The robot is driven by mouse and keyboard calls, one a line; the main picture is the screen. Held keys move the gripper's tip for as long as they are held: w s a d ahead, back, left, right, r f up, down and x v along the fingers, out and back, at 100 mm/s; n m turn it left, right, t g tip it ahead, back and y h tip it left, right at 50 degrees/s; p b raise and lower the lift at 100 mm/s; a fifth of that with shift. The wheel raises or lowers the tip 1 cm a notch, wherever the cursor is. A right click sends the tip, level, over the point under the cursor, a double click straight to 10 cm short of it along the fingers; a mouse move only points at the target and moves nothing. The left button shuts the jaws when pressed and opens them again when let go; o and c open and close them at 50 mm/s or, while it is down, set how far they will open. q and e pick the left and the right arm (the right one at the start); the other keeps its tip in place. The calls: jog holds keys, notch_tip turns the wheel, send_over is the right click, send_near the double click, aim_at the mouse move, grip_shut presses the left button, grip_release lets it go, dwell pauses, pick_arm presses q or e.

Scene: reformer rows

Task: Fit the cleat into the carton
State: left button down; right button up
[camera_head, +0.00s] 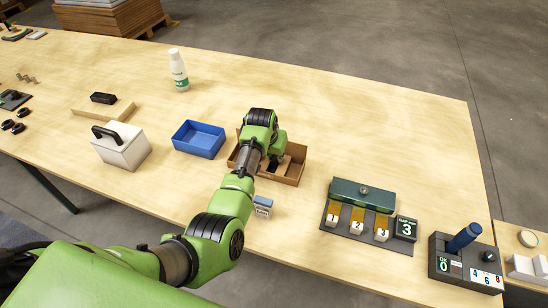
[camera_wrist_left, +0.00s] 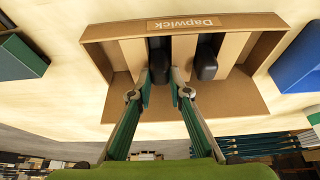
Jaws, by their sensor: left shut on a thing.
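The carton (camera_head: 294,181) is an open brown cardboard box near the middle of the table, partly hidden by my left arm. In the left wrist view the carton (camera_wrist_left: 101,33) bears a "Dapwick" label and has tan strips inside with dark gaps between. My left gripper (camera_head: 271,162) is down at the carton. In the wrist view its fingers (camera_wrist_left: 163,88) are close together on a black rounded piece, seemingly the cleat (camera_wrist_left: 158,66), which lies between two strips. Its lower part and any contact with the bottom are hidden. A similar black piece (camera_wrist_left: 207,58) sits in the gap to its right.
A blue tray (camera_head: 199,139) stands left of the carton, with a white handled box (camera_head: 121,148) beyond it. A small blue-and-white box (camera_head: 263,207) is just in front. A numbered fixture (camera_head: 362,193) stands to the right.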

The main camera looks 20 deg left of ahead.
pick_arm(q)
jog(key=shift+a+f, duration=0.1)
jog(key=c, duration=1.9)
grip_release()
jog(key=shift+r, duration=0.25)
jog(key=v, duration=1.2)
jog(key=shift+b, duration=0.3)
pick_arm(e)
jog(key=shift+s+d+f, duration=0.15)
jog(key=shift+s+f, duration=0.15)
jog(key=shift+s, duration=0.25)
pick_arm(q)
jog(key=shift+f, duration=0.15)
